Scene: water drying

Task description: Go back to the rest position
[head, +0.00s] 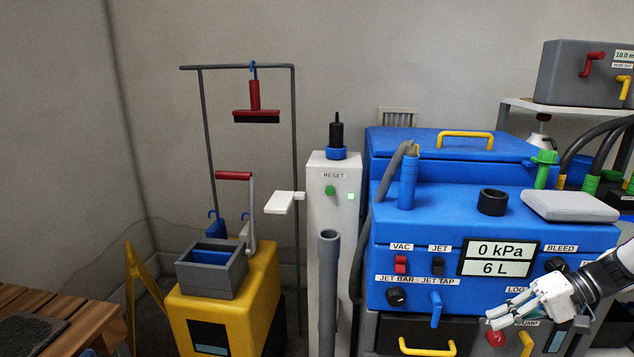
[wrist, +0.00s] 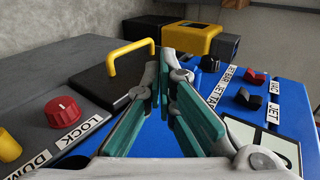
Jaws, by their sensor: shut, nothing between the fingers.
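My gripper (head: 500,315) is at the lower right of the head view, in front of the blue machine (head: 460,225). Its white fingers point left and hide part of the lower right panel. In the wrist view, the teal-padded fingers (wrist: 161,68) come close together at their tips with nothing between them, so my gripper is shut and empty. My gripper touches nothing that I can make out.
The panel has a 0 kPa / 6 L display (head: 498,257), VAC switch (head: 400,264) and blue jet tap (head: 435,309). A yellow bucket cart (head: 258,300) and grey pipe (head: 328,290) stand left. A wooden bench (head: 75,305) is at lower left.

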